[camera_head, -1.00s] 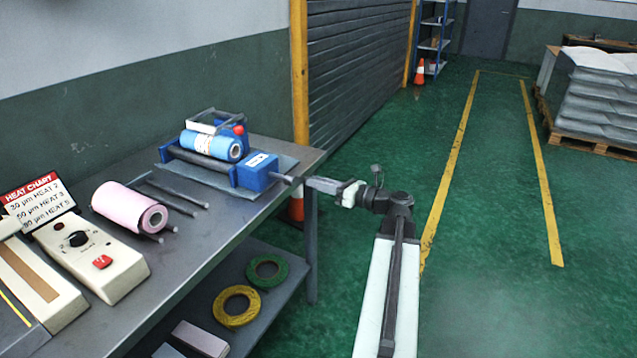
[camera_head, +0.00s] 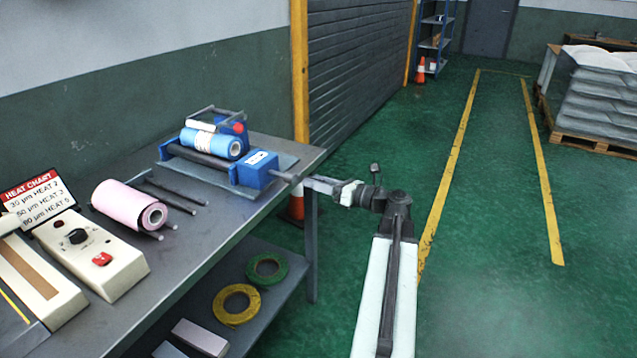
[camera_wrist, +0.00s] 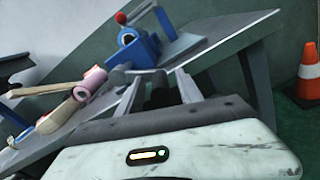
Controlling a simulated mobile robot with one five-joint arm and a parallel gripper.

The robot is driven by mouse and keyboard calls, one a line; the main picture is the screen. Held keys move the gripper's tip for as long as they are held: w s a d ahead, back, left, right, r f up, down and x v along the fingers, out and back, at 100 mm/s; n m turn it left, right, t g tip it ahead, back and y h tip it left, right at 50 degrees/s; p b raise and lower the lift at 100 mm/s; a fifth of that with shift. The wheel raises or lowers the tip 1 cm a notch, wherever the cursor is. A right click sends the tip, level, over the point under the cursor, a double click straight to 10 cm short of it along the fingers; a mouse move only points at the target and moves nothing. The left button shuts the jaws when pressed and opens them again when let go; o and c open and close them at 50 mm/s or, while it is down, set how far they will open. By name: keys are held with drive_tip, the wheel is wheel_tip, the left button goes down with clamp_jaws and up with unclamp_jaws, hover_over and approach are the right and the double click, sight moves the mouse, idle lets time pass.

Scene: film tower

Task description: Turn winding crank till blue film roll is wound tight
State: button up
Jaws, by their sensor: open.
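The blue film roll (camera_head: 212,144) lies across the blue winder (camera_head: 257,168) at the bench's far end. A red knob (camera_head: 239,128) shows beside the roll; in the wrist view the red knob (camera_wrist: 121,18) sits on a thin grey crank arm (camera_wrist: 139,12). My gripper (camera_head: 304,181) is beside the bench's right edge, close to the winder's blue block. In the wrist view my gripper (camera_wrist: 152,80) has its two fingers apart, pointing toward the winder, below the crank knob. I cannot tell whether a finger touches the winder's shaft. How tight the film is cannot be told.
A pink roll (camera_head: 130,204), grey rods (camera_head: 170,195) and a cream control box (camera_head: 92,254) lie on the bench (camera_head: 200,240). Green tape (camera_head: 265,268) and yellow tape (camera_head: 236,304) lie on the lower shelf. An orange cone (camera_head: 296,205) stands behind the bench's right end. Open floor lies right.

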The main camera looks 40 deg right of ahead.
drive_tip(key=v, duration=0.7)
drive_tip(key=shift+s, duration=0.4)
drive_tip(key=shift+d, duration=0.1)
